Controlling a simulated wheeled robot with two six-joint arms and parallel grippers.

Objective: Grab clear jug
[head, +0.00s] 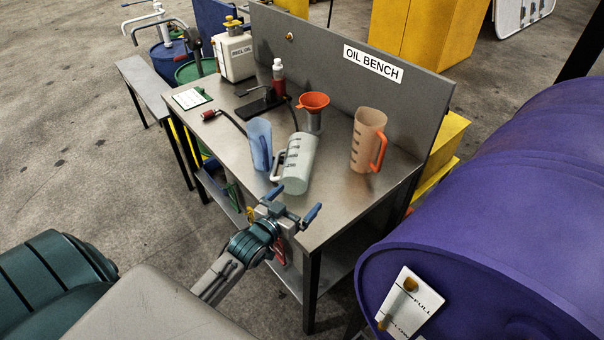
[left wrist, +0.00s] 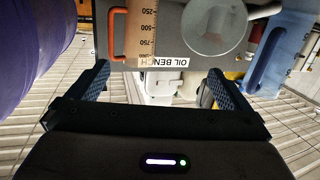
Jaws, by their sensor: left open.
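The clear jug (head: 299,160) is pale and see-through, with dark marks and a white handle on its left. It is on the bench near the front edge and looks slanted in the head view; I cannot tell if it is really tilted. My left gripper (head: 292,203) is open and empty, just in front of and below the jug, apart from it. In the left wrist view, the gripper's fingers (left wrist: 158,78) are spread wide, and the jug (left wrist: 212,28) shows its round end beyond them, cut by the top edge. My right gripper is not in view.
A blue jug (head: 259,143) stands close on the clear jug's left. An orange-handled amber jug (head: 368,140) stands to its right. A red funnel (head: 313,102) is behind it. A purple drum (head: 490,230) fills the right. The bench top (head: 335,195) is clear at front right.

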